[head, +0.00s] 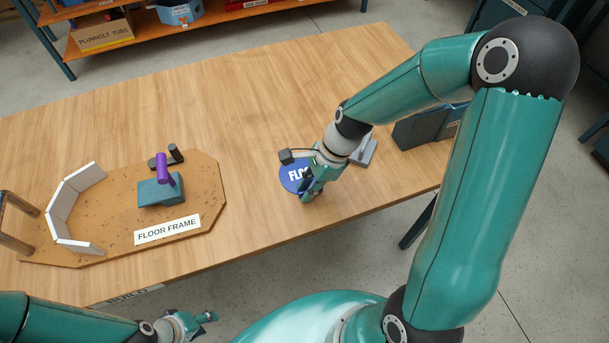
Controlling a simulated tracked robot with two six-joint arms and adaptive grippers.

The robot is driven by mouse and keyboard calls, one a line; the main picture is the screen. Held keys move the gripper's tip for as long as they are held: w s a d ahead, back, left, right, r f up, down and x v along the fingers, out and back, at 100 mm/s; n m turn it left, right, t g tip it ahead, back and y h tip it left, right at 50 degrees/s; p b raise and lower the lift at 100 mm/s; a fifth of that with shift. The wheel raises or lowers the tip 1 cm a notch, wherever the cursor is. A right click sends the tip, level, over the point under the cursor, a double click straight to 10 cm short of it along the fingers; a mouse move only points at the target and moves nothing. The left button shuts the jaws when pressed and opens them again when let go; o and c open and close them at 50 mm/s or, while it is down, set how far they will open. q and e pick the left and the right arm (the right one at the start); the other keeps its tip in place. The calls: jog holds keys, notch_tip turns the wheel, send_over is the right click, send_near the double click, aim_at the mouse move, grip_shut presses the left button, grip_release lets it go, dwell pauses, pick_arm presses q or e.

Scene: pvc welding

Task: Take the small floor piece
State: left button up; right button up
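A blue round plate (291,178) with white lettering starting "FLO" lies on the table, partly covered by my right gripper (309,192). The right gripper points down at the plate's right edge. Its fingertips are small and overlapped, so its opening and any held piece are unclear. I cannot make out a separate small floor piece. A brown board labelled FLOOR FRAME (115,215) lies at the left of the table with white wall pieces (62,205) in an arc on it. My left gripper (209,317) is low, in front of the table edge, away from these things.
On the board stand a teal block (160,191) with a purple cylinder (162,168) and a dark tool (174,154). Dark bins (425,128) and a grey piece (364,150) sit right of the gripper. The middle of the table (230,110) is clear.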

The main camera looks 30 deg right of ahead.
grip_shut()
jog(key=shift+r, duration=0.1)
